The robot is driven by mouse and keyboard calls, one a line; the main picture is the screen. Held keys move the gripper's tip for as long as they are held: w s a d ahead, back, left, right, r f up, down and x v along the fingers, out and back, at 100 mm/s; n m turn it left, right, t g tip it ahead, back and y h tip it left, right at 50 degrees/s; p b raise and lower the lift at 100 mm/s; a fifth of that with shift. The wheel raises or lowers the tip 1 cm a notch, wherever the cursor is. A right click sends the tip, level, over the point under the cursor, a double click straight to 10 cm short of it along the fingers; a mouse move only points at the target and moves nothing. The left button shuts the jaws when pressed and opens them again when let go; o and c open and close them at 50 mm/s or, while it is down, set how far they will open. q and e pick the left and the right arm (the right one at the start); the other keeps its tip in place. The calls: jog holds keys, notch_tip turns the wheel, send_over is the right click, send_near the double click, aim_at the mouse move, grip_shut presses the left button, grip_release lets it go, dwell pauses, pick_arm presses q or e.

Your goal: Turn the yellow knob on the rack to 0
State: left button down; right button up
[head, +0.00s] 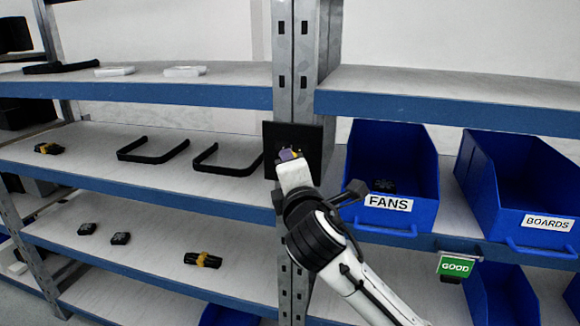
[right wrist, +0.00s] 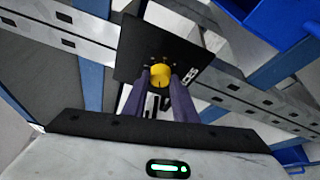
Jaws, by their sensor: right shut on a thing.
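The yellow knob (right wrist: 160,76) sits on a black square plate (right wrist: 138,48) fixed to the rack's upright post. Small marks surround the knob, too small to read. My right gripper (right wrist: 160,82) is shut on the knob, its purple fingers at either side of it in the right wrist view. In the head view my right gripper (head: 290,155) reaches the black plate (head: 311,145), and only a little of the yellow knob (head: 297,153) shows past the fingers. My left gripper is not in view.
A blue FANS bin (head: 372,208) stands close to the right of my arm, with a BOARDS bin (head: 487,196) beyond it. Black handles (head: 228,170) lie on the shelf left of the post. A green GOOD tag (head: 455,266) hangs below the bins.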

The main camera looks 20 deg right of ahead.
jog(key=shift+n, duration=0.4)
jog(key=shift+r, duration=0.1)
jog(key=o, duration=1)
jog(key=shift+o, duration=0.2)
jog(key=b+v, duration=0.1)
jog(key=v, duration=0.9)
jog(key=shift+s, duration=0.15)
jog(key=shift+r, duration=0.1)
